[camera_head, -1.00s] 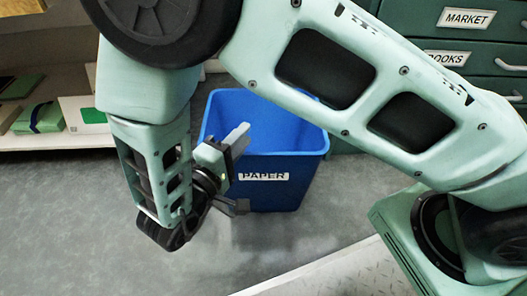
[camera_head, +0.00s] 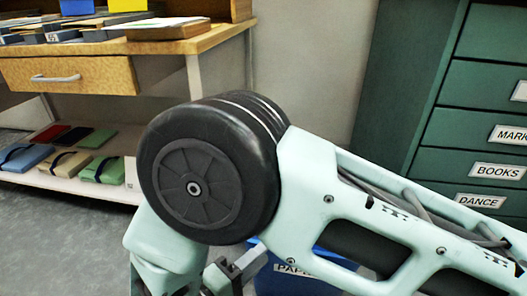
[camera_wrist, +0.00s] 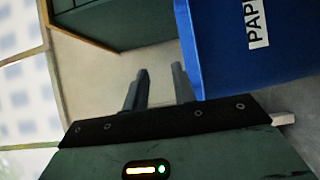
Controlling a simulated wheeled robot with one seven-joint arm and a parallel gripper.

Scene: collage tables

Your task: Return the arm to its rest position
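My arm crosses the head view from the lower right, with a large black joint at the middle, and bends down at the left. My gripper (camera_wrist: 160,86) shows in the wrist view with its two fingers apart and nothing between them. In the head view, part of my gripper (camera_head: 236,270) shows at the bottom edge, below the black joint. The blue paper bin (camera_wrist: 245,55) is beside the fingers in the wrist view, on the right. In the head view the bin (camera_head: 300,282) is mostly hidden behind my arm.
A wooden desk (camera_head: 130,68) with a drawer stands at the upper left, with trays and papers on top. A low white shelf (camera_head: 75,183) under it holds several books or boxes. A green labelled drawer cabinet (camera_head: 480,130) stands at the right. Grey floor (camera_head: 60,235) is clear at the lower left.

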